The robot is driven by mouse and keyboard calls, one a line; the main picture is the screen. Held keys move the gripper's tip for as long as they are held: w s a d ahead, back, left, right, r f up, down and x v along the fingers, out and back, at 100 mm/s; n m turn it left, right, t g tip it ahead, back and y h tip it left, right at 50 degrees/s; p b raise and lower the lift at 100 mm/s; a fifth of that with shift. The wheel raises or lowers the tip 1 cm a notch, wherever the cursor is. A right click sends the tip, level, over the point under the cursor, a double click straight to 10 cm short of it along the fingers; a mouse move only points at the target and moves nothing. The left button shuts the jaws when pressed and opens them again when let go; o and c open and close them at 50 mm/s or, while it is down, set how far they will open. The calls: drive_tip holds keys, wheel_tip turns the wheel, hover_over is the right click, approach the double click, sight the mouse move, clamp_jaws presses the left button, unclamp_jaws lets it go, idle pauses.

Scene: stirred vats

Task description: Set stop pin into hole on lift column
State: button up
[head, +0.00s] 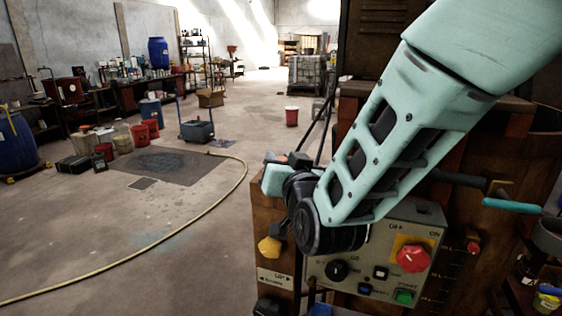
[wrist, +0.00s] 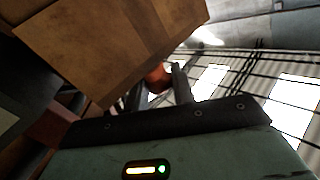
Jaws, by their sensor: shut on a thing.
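My gripper (wrist: 158,82) shows in the wrist view with its two dark fingers shut on a round orange-red end, which I take to be the stop pin (wrist: 157,75). The rest of the pin is hidden. A brown block face, apparently the lift column (wrist: 115,45), fills the upper left, close to the fingers; contact cannot be told. In the head view the brown column (head: 262,215) stands below and beside my wrist, with a yellow knob and an "UP" label. My arm hides part of it. The hole is not visible in either view.
A control box (head: 330,270) with a red knob (head: 412,258) and green button (head: 404,297) sits right of the column, under my arm. A teal-handled crank (head: 511,206) projects at the right. A yellow hose (head: 215,208) curves over the open floor at left.

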drive_tip(key=shift+f+b, duration=0.35)
drive_tip(key=o, duration=1)
drive_tip(key=shift+o, duration=0.2)
drive_tip(key=shift+s, duration=0.1)
drive_tip(key=b+v, duration=1.2)
drive_tip(key=v, duration=0.5)
drive_tip(key=shift+s, duration=0.1)
